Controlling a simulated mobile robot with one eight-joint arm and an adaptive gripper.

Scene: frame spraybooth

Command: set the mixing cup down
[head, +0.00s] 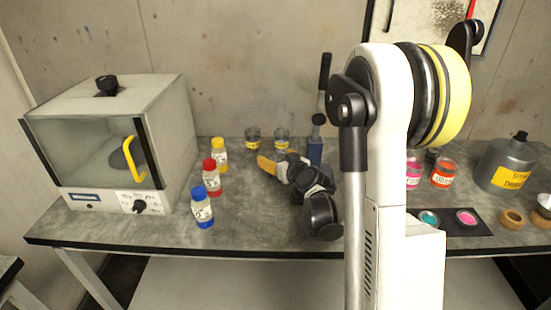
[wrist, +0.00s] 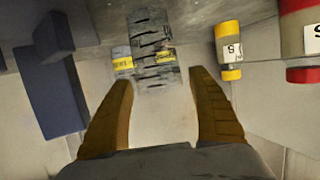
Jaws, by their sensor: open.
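The mixing cup (wrist: 152,45) is a clear grey cup with black graduation marks. In the wrist view, which looks upside down, it seems to stand on the grey worktop, just beyond my gripper (wrist: 162,79). The two orange-brown fingers are spread apart and empty, one toward each side of the cup, with no visible contact. In the head view my gripper (head: 276,160) is low over the bench, partly hidden by my own wrist. I cannot pick the mixing cup out surely there.
Yellow-labelled clear cups (head: 253,140) stand at the back, close behind the mixing cup. A blue tool (head: 315,150) stands to their right. Yellow (head: 219,155), red (head: 211,177) and blue (head: 202,208) bottles stand left, beside a glass-fronted cabinet (head: 120,150). Bench between bottles and front edge is clear.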

